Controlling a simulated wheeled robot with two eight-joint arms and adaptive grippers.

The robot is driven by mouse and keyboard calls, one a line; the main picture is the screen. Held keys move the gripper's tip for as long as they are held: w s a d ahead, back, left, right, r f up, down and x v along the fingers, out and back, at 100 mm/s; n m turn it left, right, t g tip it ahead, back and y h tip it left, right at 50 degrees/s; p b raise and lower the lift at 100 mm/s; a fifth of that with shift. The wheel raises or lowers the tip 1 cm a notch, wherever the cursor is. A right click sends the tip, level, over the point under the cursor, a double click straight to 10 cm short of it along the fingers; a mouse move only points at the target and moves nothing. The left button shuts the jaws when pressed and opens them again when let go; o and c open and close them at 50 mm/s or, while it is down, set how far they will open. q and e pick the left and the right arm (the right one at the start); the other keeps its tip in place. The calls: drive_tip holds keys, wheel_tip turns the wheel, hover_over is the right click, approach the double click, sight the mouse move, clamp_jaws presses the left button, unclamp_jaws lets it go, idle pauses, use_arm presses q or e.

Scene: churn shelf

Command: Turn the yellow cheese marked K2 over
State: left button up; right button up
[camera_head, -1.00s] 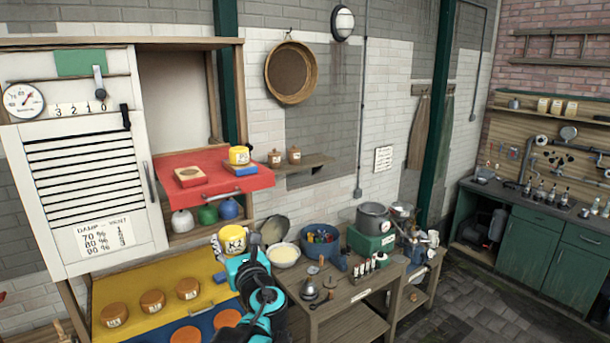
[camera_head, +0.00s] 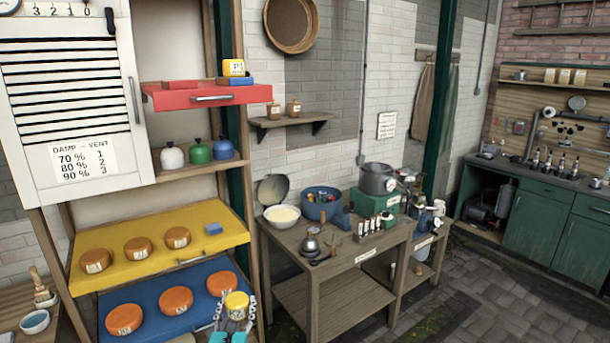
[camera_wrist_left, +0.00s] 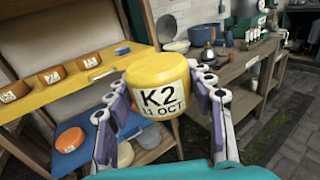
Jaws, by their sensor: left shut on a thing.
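The yellow cheese marked K2 (camera_head: 237,300) is in my left gripper (camera_head: 234,318), low in the head view in front of the right end of the blue shelf. In the left wrist view the cheese (camera_wrist_left: 158,82) sits between both fingers of the left gripper (camera_wrist_left: 164,100), which is shut on its sides. Its white label reads "K2" and "11 OCT", is upright and faces the wrist camera. The cheese looks held in the air, clear of the shelves. Its far side is hidden. My right gripper is not in view.
The yellow shelf (camera_head: 120,273) holds several orange cheeses and a blue block (camera_head: 213,229). The blue shelf (camera_head: 190,317) below also holds orange cheeses. Another yellow cheese (camera_head: 234,68) is on the red shelf (camera_head: 215,97). A wooden table (camera_head: 335,262) with bowls stands to the right.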

sight(238, 318)
use_arm(q)
drive_tip(key=f, duration=0.1)
drive_tip(key=s+f+b, duration=0.1)
drive_tip(key=f, duration=0.1)
drive_tip(key=shift+h, duration=0.3)
drive_tip(key=shift+r+p, duration=0.95)
drive_tip(key=shift+r, duration=0.5)
wheel_tip(238, 318, down, 3)
drive_tip(key=shift+f+b, duration=0.15)
drive_tip(key=shift+b, duration=1)
drive_tip(key=m+b, duration=0.1)
drive_tip(key=m, duration=0.2)
drive_tip(key=m+b, duration=0.1)
drive_tip(key=m, duration=0.5)
drive_tip(key=m+b, duration=0.1)
drive_tip(key=m, duration=0.4)
drive_tip(key=shift+m, duration=0.3)
drive_tip(key=m, duration=0.3)
drive_tip(key=shift+m+b, duration=0.3)
drive_tip(key=shift+b, duration=0.1)
drive_tip(key=n, duration=0.4)
drive_tip(key=shift+b, duration=0.4)
drive_tip(key=n, duration=0.2)
drive_tip(key=shift+n, duration=0.4)
drive_tip(key=n+b, duration=0.1)
drive_tip(key=n, duration=1)
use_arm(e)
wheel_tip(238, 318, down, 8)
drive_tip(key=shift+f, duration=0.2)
